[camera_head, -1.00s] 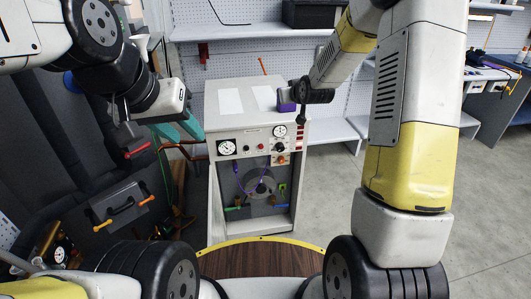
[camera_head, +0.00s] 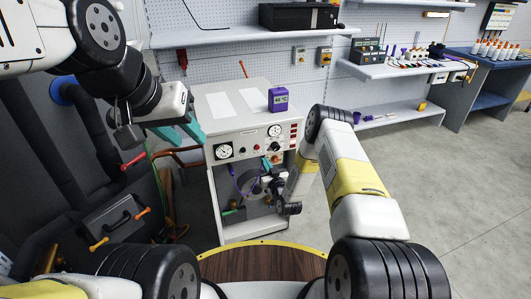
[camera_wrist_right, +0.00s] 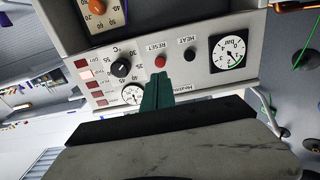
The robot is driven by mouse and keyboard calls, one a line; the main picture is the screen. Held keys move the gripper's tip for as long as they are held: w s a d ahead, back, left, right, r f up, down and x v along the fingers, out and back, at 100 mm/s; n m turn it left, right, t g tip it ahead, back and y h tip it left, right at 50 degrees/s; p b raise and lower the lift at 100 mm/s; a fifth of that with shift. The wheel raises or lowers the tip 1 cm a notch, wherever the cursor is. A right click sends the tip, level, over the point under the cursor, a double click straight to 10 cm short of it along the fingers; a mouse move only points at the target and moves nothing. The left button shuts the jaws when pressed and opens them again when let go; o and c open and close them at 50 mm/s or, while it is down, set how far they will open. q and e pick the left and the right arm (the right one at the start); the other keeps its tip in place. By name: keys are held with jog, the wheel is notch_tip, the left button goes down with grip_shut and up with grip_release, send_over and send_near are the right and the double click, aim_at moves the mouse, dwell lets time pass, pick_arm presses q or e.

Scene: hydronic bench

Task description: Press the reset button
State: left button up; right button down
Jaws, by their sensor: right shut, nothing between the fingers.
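The reset button is a red round button (camera_wrist_right: 160,61) labelled RESET on the bench's light front panel in the right wrist view. In the head view it shows as a small red dot (camera_head: 257,148). My right gripper (camera_wrist_right: 158,75) is shut and empty, its green fingertips right by the button. Whether they touch it, I cannot tell. In the head view my right gripper (camera_head: 267,162) is low in front of the panel. My left gripper (camera_head: 187,132) has teal fingers spread apart, empty, left of the bench top.
Beside the button are a black HEAT button (camera_wrist_right: 190,57), a black temperature knob (camera_wrist_right: 121,68) and a bar gauge (camera_wrist_right: 228,51). A purple meter (camera_head: 278,99) stands on the bench top. Dark equipment with orange handles (camera_head: 112,220) is at left. Floor at right is clear.

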jog(key=shift+x, duration=3.9)
jog(key=shift+w+a, duration=0.1)
jog(key=shift+w, duration=0.05)
jog(key=shift+w+a, duration=0.1)
jog(key=shift+w, duration=0.35)
jog(key=shift+s, duration=0.15)
send_near(258, 148)
jog(key=shift+x, duration=1)
jog(key=shift+a+r, duration=0.1)
jog(key=shift+r, duration=0.05)
